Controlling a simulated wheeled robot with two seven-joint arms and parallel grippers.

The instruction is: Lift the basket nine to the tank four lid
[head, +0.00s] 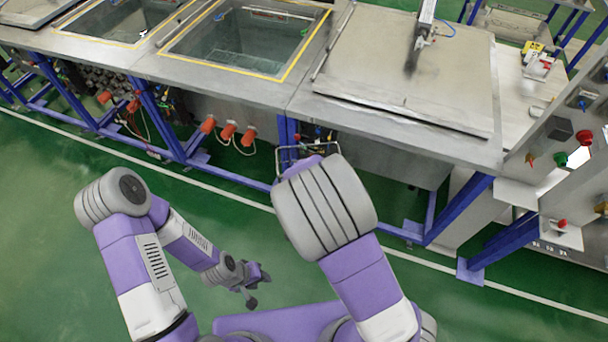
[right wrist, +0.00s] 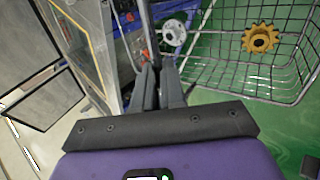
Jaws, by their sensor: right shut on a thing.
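My right gripper (right wrist: 158,80) is shut on the handle bar of a wire basket (right wrist: 208,76) in the right wrist view. The basket holds a yellow-brown gear (right wrist: 260,38) and a grey round part (right wrist: 174,33). In the head view my right forearm hides the right gripper and most of the basket; only a thin wire edge (head: 308,147) shows. A closed flat metal lid (head: 385,65) covers the tank at the right, with a pneumatic cylinder (head: 425,25) on it. I cannot read any tank number. My left gripper (head: 257,288) hangs low over the floor, fingers apart and empty.
Two yellow-edged open tanks (head: 245,42) sit to the left along the metal bench. Blue frame legs (head: 160,120) and orange knobs (head: 228,131) line its front. A control panel (head: 570,140) stands at the right. The green floor (head: 50,220) at the left is clear.

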